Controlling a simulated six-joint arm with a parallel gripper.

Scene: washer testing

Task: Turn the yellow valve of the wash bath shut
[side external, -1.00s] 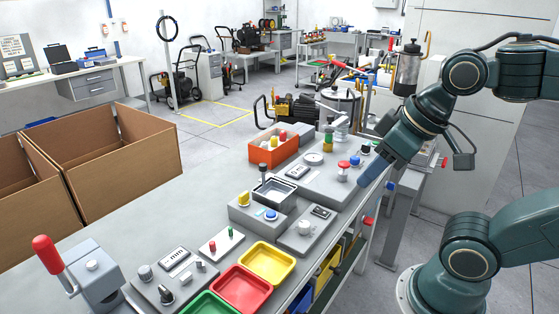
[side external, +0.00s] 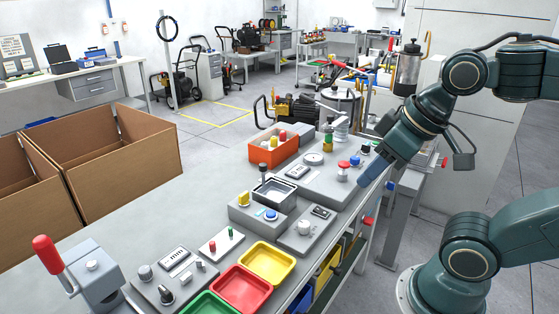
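The wash bath (side external: 257,218) is a grey block with an open metal basin (side external: 275,193) set in its top, on the bench. The yellow valve (side external: 244,199) sits at the bath's left side, beside the basin. My gripper (side external: 366,182) is at the lower end of the arm, to the right of the bath and well apart from the valve. It looks like a blue-grey end close to the panel at the bench's right edge. Its fingers are too small to tell apart.
A grey panel (side external: 318,182) with red and blue knobs lies between my gripper and the bath. An orange bin (side external: 273,152) stands behind. Yellow (side external: 267,262), red (side external: 241,289) and green (side external: 209,305) trays lie in front.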

